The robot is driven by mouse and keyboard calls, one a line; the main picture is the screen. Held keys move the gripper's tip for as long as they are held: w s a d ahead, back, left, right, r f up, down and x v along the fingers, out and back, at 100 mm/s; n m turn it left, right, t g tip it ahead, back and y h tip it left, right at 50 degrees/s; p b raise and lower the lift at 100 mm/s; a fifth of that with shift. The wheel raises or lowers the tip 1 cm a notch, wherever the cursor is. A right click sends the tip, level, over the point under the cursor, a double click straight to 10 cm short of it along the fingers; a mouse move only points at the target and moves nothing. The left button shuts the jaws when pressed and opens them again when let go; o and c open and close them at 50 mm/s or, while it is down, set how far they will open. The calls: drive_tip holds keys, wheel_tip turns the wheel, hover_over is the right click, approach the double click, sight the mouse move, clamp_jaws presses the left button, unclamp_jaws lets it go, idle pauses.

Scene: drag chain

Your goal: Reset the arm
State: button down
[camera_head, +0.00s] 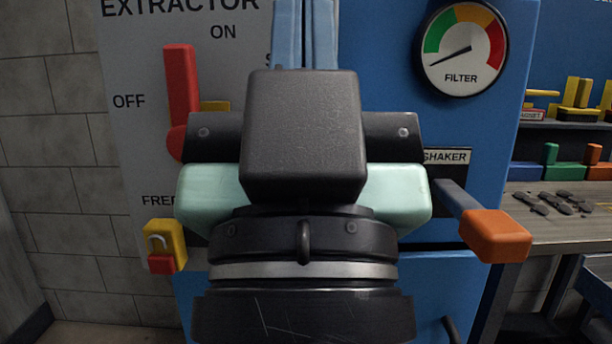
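My arm's end fills the middle of the head view, with a black block, a pale green body and a dark wrist ring.
A grey extractor panel (135,60) carries a red lever (181,95). A yellow and red padlock (165,247) sits lower left. An orange-ended shaker handle (494,236) juts out at right. A filter gauge (463,49) is above it. A bench (550,235) stands far right.

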wheel_tip(320, 180, up, 36)
drive_tip(key=p, duration=3.3)
drive_tip(key=shift+w+f, duration=0.2)
